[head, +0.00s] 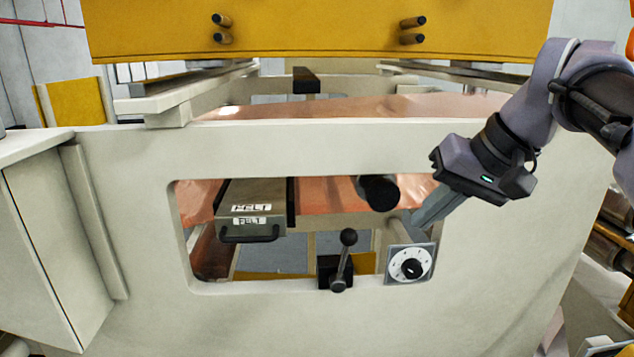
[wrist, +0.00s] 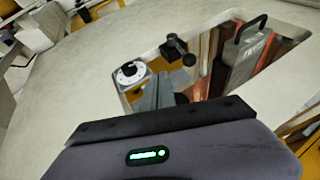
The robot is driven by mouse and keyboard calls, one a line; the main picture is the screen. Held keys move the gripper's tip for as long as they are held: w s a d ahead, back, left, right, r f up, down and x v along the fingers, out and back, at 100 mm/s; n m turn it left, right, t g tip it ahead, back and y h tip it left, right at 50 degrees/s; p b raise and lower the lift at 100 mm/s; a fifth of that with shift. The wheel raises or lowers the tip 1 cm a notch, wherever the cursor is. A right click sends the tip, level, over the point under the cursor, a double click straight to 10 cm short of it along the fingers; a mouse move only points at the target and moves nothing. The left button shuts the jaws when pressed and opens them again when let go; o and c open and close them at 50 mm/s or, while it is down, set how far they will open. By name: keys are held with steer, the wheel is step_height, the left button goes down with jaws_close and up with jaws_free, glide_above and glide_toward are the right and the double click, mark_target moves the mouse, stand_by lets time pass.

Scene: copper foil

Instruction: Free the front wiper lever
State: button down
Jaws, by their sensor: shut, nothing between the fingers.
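A lever with black ball ends and a grey rod (head: 344,262) stands on a black block at the lower edge of the window in the cream panel. It also shows in the wrist view (wrist: 181,47). I take it as the front wiper lever. My gripper (head: 420,221) is shut and empty, at the right side of the window, up and right of the lever and apart from it. Its grey fingers show in the wrist view (wrist: 158,88). A grey box labelled FELT (head: 252,215) with a black handle sits in the window's left part; it also shows in the wrist view (wrist: 240,58).
A white dial with a black knob (head: 410,265) sits right of the lever, just below my fingers. A dark round cylinder end (head: 379,193) juts out above the lever. The cream panel (head: 300,325) frames the window. Copper foil (head: 330,192) runs behind it. Space before the panel is clear.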

steer(key=w+a+f, duration=0.5)
steer(key=a, duration=0.2)
steer(key=shift+w+f+p, duration=0.25)
steer(key=shift+p, duration=0.2)
stand_by(0.4)
steer(key=shift+d, duration=0.15)
